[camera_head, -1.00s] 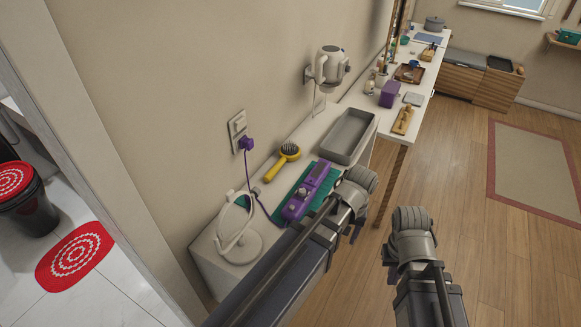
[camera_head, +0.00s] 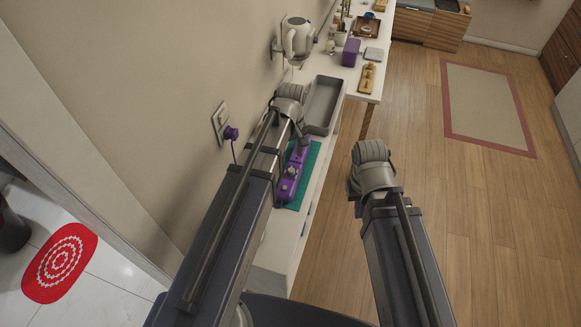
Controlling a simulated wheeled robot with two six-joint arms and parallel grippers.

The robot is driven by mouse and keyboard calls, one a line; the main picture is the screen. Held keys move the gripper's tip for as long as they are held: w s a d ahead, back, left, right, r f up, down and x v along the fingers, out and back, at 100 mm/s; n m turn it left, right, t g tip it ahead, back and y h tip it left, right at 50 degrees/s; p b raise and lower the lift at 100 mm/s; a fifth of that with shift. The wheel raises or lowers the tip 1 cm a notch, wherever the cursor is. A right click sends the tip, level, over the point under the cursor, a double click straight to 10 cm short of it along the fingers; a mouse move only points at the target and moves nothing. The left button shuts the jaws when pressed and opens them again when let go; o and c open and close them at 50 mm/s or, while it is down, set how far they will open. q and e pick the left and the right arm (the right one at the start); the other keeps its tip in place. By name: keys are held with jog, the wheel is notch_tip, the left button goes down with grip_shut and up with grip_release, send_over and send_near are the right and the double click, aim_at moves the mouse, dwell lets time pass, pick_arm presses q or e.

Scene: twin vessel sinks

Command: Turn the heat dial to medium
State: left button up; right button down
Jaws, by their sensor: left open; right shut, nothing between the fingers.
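A long purple device (camera_head: 288,184) lies on a green mat (camera_head: 311,165) on the white counter. A small round grey dial (camera_head: 292,171) sits on its upper face; its setting is too small to read. My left gripper (camera_head: 303,137) hangs at the far end of the purple device, past the dial, mostly hidden by its own wrist. It is open; I cannot tell whether it touches the device. My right gripper (camera_head: 356,205) is over the wooden floor, right of the counter, mostly hidden below its wrist. It is shut and empty.
A grey tray (camera_head: 325,104) stands just beyond the device. A purple plug (camera_head: 231,133) sits in the wall socket at left. A white hair dryer (camera_head: 298,38) hangs on the wall. A second counter with a purple box (camera_head: 350,52) lies beyond.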

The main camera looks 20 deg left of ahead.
aim_at(291, 170)
pick_arm(q)
notch_tip(291, 170, down, 7)
jog(key=b, duration=0.6)
jog(key=shift+r, duration=0.1)
jog(key=shift+c, duration=0.3)
grip_shut()
